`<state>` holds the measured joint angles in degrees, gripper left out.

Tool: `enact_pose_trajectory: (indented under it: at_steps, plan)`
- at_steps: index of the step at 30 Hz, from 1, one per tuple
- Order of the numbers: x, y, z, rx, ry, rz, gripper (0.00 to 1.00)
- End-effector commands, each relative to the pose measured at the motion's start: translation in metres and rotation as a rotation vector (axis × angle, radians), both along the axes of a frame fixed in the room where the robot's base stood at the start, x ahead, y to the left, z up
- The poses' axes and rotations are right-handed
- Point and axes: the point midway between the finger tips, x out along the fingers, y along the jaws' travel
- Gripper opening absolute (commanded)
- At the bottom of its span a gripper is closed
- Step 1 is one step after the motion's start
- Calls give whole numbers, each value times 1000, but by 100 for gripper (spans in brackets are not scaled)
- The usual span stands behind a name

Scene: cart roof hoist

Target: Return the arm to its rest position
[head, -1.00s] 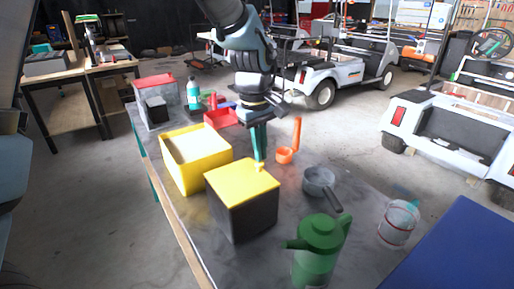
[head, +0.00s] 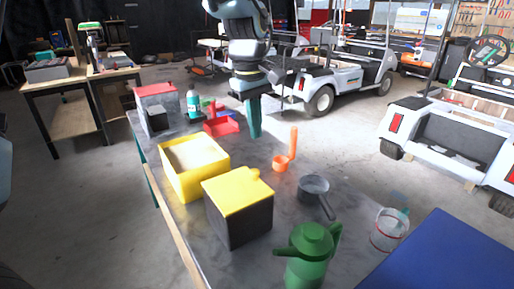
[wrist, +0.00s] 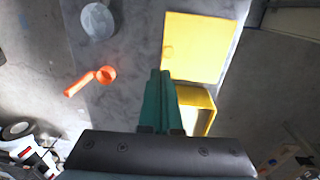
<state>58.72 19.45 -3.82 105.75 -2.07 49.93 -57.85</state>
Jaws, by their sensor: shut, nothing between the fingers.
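My gripper (head: 254,132) hangs above the grey table, pointing down, with its teal fingers together and nothing between them. In the wrist view the closed fingers (wrist: 160,100) show over the table, with the yellow-lidded box beyond their tips. In the head view this dark box with a yellow lid (head: 238,207) stands in front of the gripper, apart from it. An open yellow bin (head: 194,168) stands to the gripper's left. An orange scoop (head: 281,163) lies to its right, its handle pointing up in the picture.
A grey pan (head: 314,187), a green watering can (head: 308,255) and a clear bucket (head: 388,230) stand at the near right. A blue panel (head: 440,257) is at lower right.

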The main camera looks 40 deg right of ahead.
Motion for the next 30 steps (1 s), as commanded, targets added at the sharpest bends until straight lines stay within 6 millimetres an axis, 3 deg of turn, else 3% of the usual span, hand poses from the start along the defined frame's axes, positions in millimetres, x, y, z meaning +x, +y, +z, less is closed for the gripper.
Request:
enact_pose_trajectory:
  at_steps: [3, 9, 17, 20, 23, 26, 30]
  plan:
    - [0, -1, 21, -4, -2, 0, 0]
    - [0, -1, 43, -2, -1, 0, 0]
    - [0, 0, 47, 0, 0, 0, 0]
    - [12, 12, 43, 1, -6, 4, 0]
    - [39, 44, 32, 2, -19, 9, 0]
    - [74, 98, 14, 6, -39, 11, 0]
    - [108, 192, -14, 18, -75, 7, 0]
